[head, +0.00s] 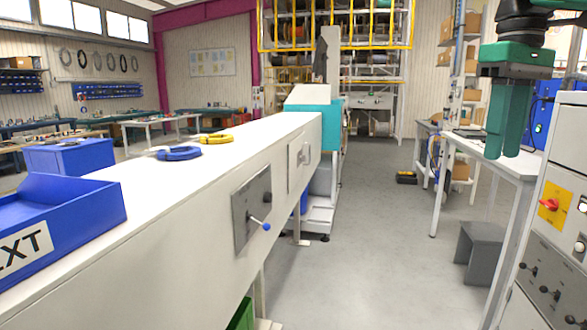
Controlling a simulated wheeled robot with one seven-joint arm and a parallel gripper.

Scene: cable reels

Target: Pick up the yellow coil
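The yellow coil (215,138) lies flat on the long white bench top (255,131), towards its far part. A blue coil (179,153) lies just nearer and to the left of it, with a small gap or slight overlap that I cannot tell. My gripper (505,135) is at the upper right, green, pointing down, high above the floor and far to the right of both coils. Its two fingers appear close together from this angle, and I see nothing held. Whether they are apart is unclear.
A blue bin (70,212) marked "EXT" stands on the near left of the bench, with a blue box (70,156) behind. A teal and white machine (312,105) stands at the bench's far end. A white table (495,155) and grey stool (480,252) are right.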

